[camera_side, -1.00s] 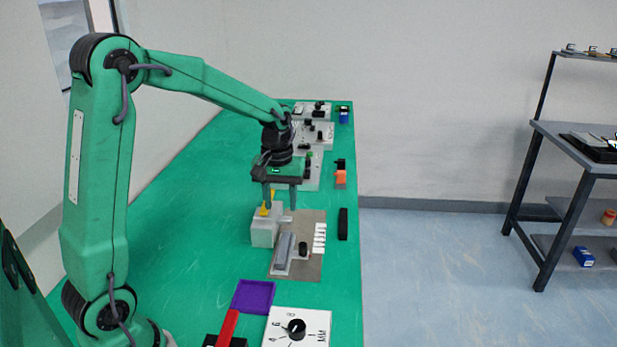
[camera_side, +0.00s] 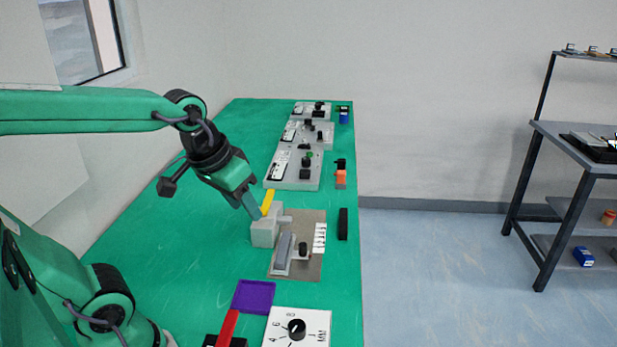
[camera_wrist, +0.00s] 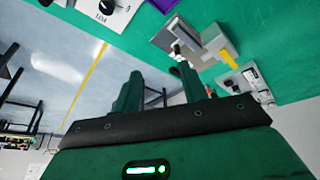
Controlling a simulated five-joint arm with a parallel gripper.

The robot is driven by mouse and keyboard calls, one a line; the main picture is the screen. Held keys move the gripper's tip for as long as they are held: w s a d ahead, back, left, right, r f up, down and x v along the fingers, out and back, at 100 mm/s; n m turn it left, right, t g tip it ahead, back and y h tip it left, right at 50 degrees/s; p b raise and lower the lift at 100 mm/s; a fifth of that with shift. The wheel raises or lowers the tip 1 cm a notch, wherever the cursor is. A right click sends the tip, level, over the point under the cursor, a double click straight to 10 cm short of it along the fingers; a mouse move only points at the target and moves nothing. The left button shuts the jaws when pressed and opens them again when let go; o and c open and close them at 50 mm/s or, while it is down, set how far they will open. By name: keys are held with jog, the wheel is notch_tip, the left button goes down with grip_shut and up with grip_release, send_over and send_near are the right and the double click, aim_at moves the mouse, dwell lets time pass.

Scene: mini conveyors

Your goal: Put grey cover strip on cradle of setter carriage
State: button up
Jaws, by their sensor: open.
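The grey cover strip (camera_side: 283,247) appears as a long grey bar lying lengthwise on the setter carriage (camera_side: 300,266), left of its black knob. The strip looks seated there, but the cradle under it is hidden. In the wrist view the strip (camera_wrist: 166,38) also shows near the carriage. My gripper (camera_side: 254,212) is open and tilted, at the upper left of the pale grey block (camera_side: 264,233). Its fingers (camera_wrist: 160,88) are apart in the wrist view with nothing between them. I cannot tell whether a fingertip touches the block.
A yellow piece (camera_side: 268,201) stands at the block's back. A black bar (camera_side: 343,224) lies right of the carriage plate. A purple tray (camera_side: 254,296), a red bar (camera_side: 228,327) and a white dial panel (camera_side: 312,325) are in front. Grey control boxes (camera_side: 293,170) stand behind. The bench's left is clear.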

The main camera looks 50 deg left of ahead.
jog(key=shift+m+t, duration=0.6)
jog(key=shift+m, duration=0.3)
jog(key=s, duration=0.2)
jog(key=s+d, duration=0.1)
jog(key=s, duration=0.1)
jog(key=shift+d+f, duration=0.1)
jog(key=shift+d, duration=0.1)
